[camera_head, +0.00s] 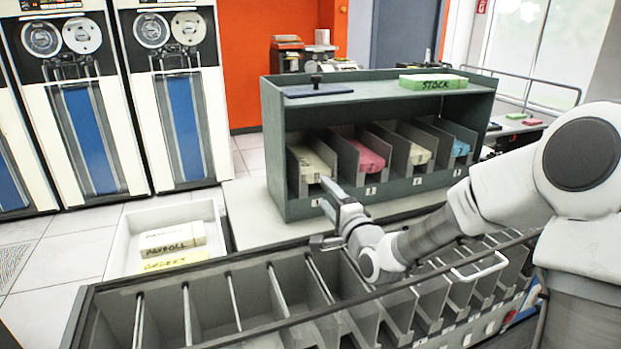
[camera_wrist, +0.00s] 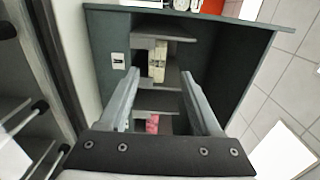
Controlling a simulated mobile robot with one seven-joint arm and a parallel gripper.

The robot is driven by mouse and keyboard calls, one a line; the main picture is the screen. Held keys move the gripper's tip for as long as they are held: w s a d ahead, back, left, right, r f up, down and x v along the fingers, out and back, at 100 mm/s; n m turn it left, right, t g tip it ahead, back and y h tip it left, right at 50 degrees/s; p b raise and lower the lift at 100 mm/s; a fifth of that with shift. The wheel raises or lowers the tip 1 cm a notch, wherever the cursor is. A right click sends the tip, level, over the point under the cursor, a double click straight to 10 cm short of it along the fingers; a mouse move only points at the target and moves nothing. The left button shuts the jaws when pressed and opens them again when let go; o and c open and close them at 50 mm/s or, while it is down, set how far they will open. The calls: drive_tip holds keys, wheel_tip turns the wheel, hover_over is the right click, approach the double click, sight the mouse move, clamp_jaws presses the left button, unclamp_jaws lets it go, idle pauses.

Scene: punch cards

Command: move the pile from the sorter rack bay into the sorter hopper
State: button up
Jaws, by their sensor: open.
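The dark green rack (camera_head: 283,130) has several bays, each with a card pile. A cream pile (camera_head: 313,163) lies in the leftmost bay; beside it are a pink pile (camera_head: 368,158), a tan pile (camera_head: 417,150) and a blue pile (camera_head: 458,147). My gripper (camera_head: 323,210) is open and empty in front of the leftmost bay. In the wrist view my gripper's fingers (camera_wrist: 160,76) point into the rack, with the cream pile (camera_wrist: 158,62) beyond them and the pink pile (camera_wrist: 152,124) partly hidden lower down. I cannot tell which part is the hopper.
The grey sorter (camera_head: 215,300), with several open pockets, runs across the foreground under my arm. A white tray (camera_head: 125,245) holding labelled piles stands at left. A green STOCK pile (camera_head: 433,82) and a dark flat pad (camera_head: 318,90) lie on the rack top.

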sight(308, 169)
drive_tip(key=shift+b+x, duration=1)
drive_tip(key=shift+x, duration=5.25)
drive_tip(key=shift+c, duration=0.4)
drive_tip(key=shift+r, duration=0.1)
drive_tip(key=shift+r, duration=0.7)
drive_tip(key=shift+s+d+r, duration=0.1)
drive_tip(key=shift+s+r, duration=0.05)
drive_tip(key=shift+r, duration=0.3)
drive_tip(key=b+v, duration=0.1)
drive_tip(key=v, duration=0.6)
